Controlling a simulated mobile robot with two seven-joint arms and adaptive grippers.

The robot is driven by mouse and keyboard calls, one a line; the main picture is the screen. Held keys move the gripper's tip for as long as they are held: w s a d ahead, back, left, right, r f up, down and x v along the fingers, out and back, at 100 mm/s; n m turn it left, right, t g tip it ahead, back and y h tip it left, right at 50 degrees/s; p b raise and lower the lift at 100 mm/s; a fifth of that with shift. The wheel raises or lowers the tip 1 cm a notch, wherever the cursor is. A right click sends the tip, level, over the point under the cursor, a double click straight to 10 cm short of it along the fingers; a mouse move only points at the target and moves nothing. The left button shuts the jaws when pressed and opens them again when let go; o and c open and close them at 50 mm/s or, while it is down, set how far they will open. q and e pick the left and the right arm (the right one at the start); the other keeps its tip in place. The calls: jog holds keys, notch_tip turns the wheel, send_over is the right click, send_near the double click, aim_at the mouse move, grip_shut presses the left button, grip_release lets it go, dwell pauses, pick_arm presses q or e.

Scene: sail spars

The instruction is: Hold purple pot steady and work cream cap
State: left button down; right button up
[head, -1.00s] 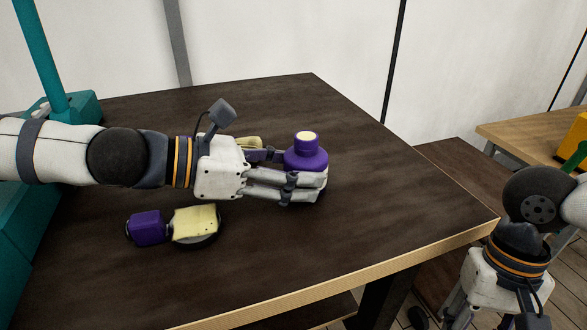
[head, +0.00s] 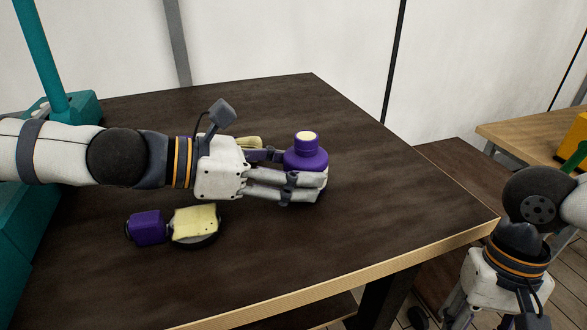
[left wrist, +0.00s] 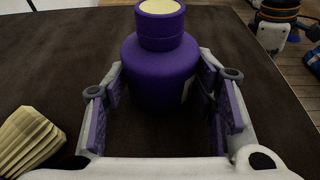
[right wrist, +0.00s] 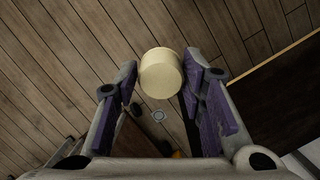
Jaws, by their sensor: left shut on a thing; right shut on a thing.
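The purple pot (head: 306,158) stands upright on the dark table, and its open neck shows a cream top face. It also shows in the left wrist view (left wrist: 160,68). My left gripper (head: 305,180) is shut around the pot's body from the left, one finger on each side. My right gripper (right wrist: 164,90) is shut on the cream cap (right wrist: 161,73), a short round cylinder between its fingertips. This gripper hangs beyond the table's right edge, over the wooden floor, apart from the pot. In the head view its fingertips and the cap are out of sight.
A purple block (head: 147,228) and a cream pad on a dark round base (head: 195,224) lie in front of my left arm. A cream ribbed thing (left wrist: 30,138) lies beside the left gripper. The table's front right is clear. A lighter table (head: 510,130) stands behind.

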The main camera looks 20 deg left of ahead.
pick_arm(q)
jog(key=shift+f, duration=0.25)
jog(key=c, duration=0.6)
grip_release()
jog(key=shift+r, duration=0.1)
